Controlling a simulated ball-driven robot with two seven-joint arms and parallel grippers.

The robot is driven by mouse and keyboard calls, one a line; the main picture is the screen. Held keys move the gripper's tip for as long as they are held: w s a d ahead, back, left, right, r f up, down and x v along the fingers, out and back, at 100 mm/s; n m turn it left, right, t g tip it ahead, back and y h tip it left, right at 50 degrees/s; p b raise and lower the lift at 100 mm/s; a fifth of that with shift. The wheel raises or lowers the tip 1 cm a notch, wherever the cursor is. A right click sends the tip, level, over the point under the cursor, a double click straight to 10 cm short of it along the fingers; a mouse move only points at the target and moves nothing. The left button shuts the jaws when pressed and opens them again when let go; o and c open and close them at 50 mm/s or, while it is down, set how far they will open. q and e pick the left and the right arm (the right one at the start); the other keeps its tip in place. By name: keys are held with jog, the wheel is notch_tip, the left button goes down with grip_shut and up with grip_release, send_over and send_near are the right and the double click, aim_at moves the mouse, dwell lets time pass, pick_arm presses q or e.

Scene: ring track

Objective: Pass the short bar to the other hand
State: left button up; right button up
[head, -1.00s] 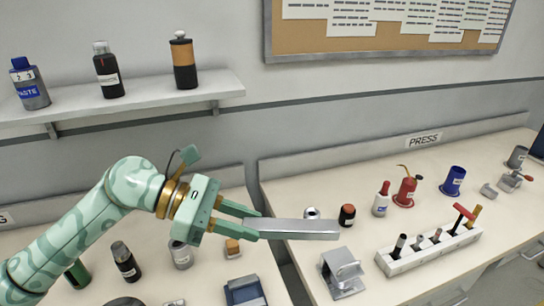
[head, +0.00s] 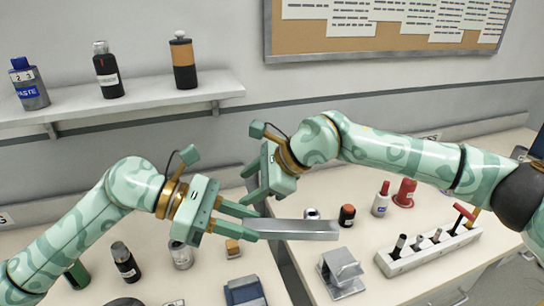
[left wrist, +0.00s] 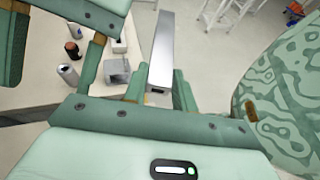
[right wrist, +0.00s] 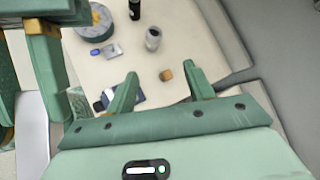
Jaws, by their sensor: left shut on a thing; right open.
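The short bar (head: 300,230) is a plain grey metal bar. It sticks out to the right from my left gripper (head: 247,225), which is shut on its left end above the gap between the benches. In the left wrist view the bar (left wrist: 163,45) points away from the fingers. My right gripper (head: 253,185) is open and empty, just above and behind the left fingers in the head view, apart from the bar. In the right wrist view nothing lies between its fingers (right wrist: 160,85); the left gripper (right wrist: 45,50) shows at the left edge.
A grey metal block with a raised hook (head: 342,274) and a white rack of tools (head: 425,248) stand on the right bench. Bottles stand behind them, including a dark one (head: 347,215). A shelf (head: 130,105) with bottles hangs at upper left. Small items lie on the left bench.

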jog(key=s+r+g+h, duration=0.2)
jog(key=s+r+h, duration=0.35)
jog(key=r, duration=0.25)
jog(key=m+g+h, duration=0.1)
jog(key=m+h, duration=0.1)
jog(key=h, duration=0.3)
send_near(284, 224)
jog(key=f, duration=0.3)
jog(key=d+f, duration=0.1)
jog(key=f, duration=0.5)
jog(key=shift+w+d, duration=0.1)
jog(key=shift+d, duration=0.15)
jog(key=shift+c, duration=0.3)
jog(key=c, duration=1)
pick_arm(q)
jog(key=o, duration=1.1)
pick_arm(e)
jog(key=shift+c, duration=0.4)
